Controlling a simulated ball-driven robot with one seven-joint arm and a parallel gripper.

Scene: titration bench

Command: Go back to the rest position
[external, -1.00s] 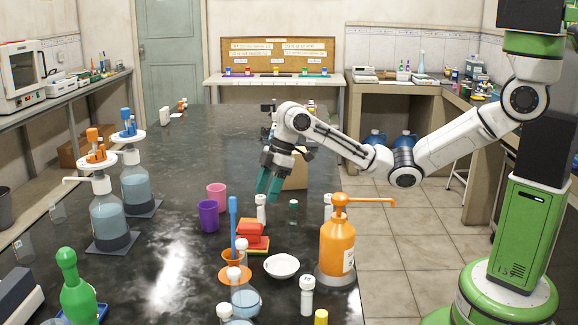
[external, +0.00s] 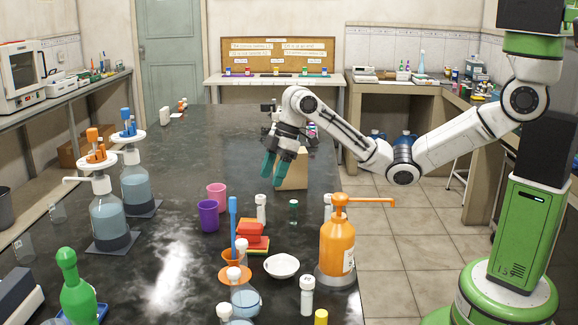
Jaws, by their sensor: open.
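My gripper (external: 274,171) is open, with its teal fingers pointing down and apart. It hangs in the air over the right side of the black bench (external: 160,215). Nothing shows between the fingers. A tan block (external: 293,173) appears just behind and to the right of the fingers, partly hidden by them. I cannot tell whether the fingers touch it.
Below my gripper stand a white bottle (external: 261,209) and a small green vial (external: 293,211). An orange pump bottle (external: 338,245) stands at the bench's right edge. Purple (external: 208,216) and pink (external: 217,194) cups stand to the left. The far bench is mostly clear.

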